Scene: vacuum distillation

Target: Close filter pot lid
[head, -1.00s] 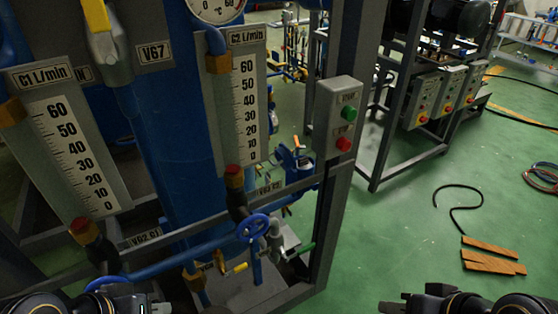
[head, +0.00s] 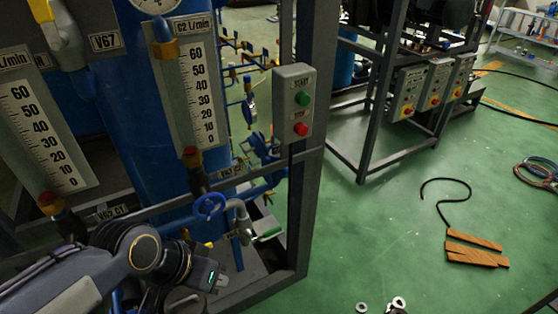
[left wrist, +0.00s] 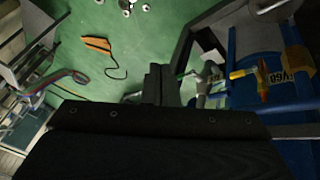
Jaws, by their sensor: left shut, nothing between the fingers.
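My left arm reaches in from the lower left in the head view. My left gripper (head: 208,278) is in front of the lower frame of the blue column rig, below the blue handwheel. In the left wrist view its dark fingers (left wrist: 160,85) are together with nothing between them. A grey rounded metal part (head: 184,300) shows partly under the gripper at the bottom edge of the head view; I cannot tell whether it is the filter pot. No lid can be made out clearly. My right gripper is out of view.
The blue handwheel (head: 209,205) and a green-handled valve (head: 266,235) sit close to the gripper. A start/stop box (head: 294,103) is on the frame post. Orange planks (head: 475,250), a black hose (head: 445,195) and small metal rings (head: 361,307) lie on the open green floor.

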